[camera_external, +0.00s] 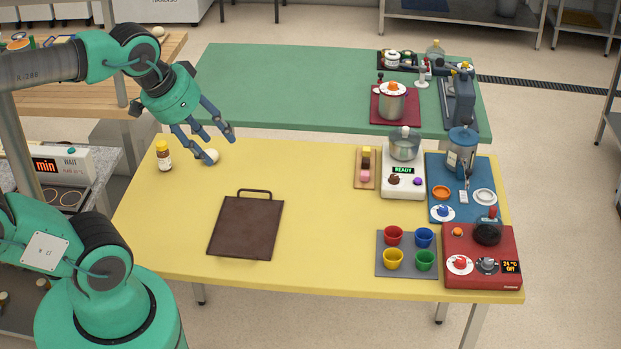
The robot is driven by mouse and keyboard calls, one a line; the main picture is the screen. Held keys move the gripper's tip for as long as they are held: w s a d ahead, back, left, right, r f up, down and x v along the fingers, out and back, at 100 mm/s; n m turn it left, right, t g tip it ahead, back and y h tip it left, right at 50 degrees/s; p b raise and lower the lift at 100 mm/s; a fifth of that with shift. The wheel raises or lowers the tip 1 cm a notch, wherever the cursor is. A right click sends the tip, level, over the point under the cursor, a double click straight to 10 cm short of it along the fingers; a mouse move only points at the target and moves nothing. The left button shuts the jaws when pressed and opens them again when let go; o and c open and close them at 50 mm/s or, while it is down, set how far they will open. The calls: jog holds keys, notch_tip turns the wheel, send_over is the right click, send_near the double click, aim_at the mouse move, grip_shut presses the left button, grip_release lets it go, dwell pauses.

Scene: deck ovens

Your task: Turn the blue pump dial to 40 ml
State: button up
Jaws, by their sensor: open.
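The blue pump dial (443,211) is a small blue knob on a round white disc, at the front left of a blue board (472,208) on the right side of the yellow table. Its setting is too small to read. A blue-grey pump container (460,150) stands at the back of that board. My gripper (222,148) is open above the back left of the yellow table, far from the dial. A pale round object (211,156) shows by one fingertip; I cannot tell whether they touch.
A red unit (482,268) with knobs and a black ball-shaped part stands just in front of the board. Coloured cups on a grey mat (406,270) and a white scale (403,186) reading READY are nearby. A brown board (246,228) lies mid-table. A brown bottle (164,157) stands left.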

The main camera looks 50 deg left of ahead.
jog(key=w+d+r+n+g+p, duration=0.1)
jog(key=w+r, duration=0.2)
jog(key=w, duration=0.7)
jog(key=w+d+r+n+p, duration=0.1)
jog(key=w+r, duration=0.3)
jog(key=w, duration=0.5)
jog(key=n+g+p, duration=0.5)
jog(key=n+p, duration=0.1)
jog(key=n, duration=0.1)
send_over(444, 208)
notch_tip(444, 208, down, 37)
jog(key=shift+f, duration=0.35)
jog(key=shift+f, duration=0.2)
notch_tip(444, 208, down, 13)
jog(key=shift+f, duration=0.2)
